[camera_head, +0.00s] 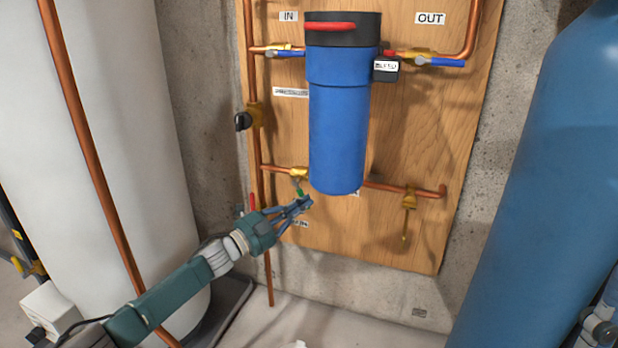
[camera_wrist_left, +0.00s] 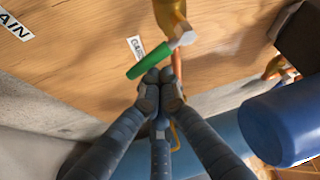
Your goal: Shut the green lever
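The green lever (camera_head: 300,191) hangs below a brass valve (camera_head: 298,173) on the lower copper pipe, left of the blue filter housing. In the left wrist view the green lever (camera_wrist_left: 150,62) sticks out sideways from a pale hub on the brass valve body (camera_wrist_left: 170,18). My left gripper (camera_head: 305,204) is just below the lever. In the left wrist view the fingertips of my left gripper (camera_wrist_left: 160,84) are drawn together, with nothing visible between them. They are very close to the lever; I cannot tell whether they touch it.
The blue filter housing (camera_head: 338,125) hangs just right of the lever on the wooden panel (camera_head: 430,150). Copper pipes run around it. A white tank (camera_head: 130,130) stands left and a large blue tank (camera_head: 540,200) right. A hanging brass valve (camera_head: 409,200) is further right.

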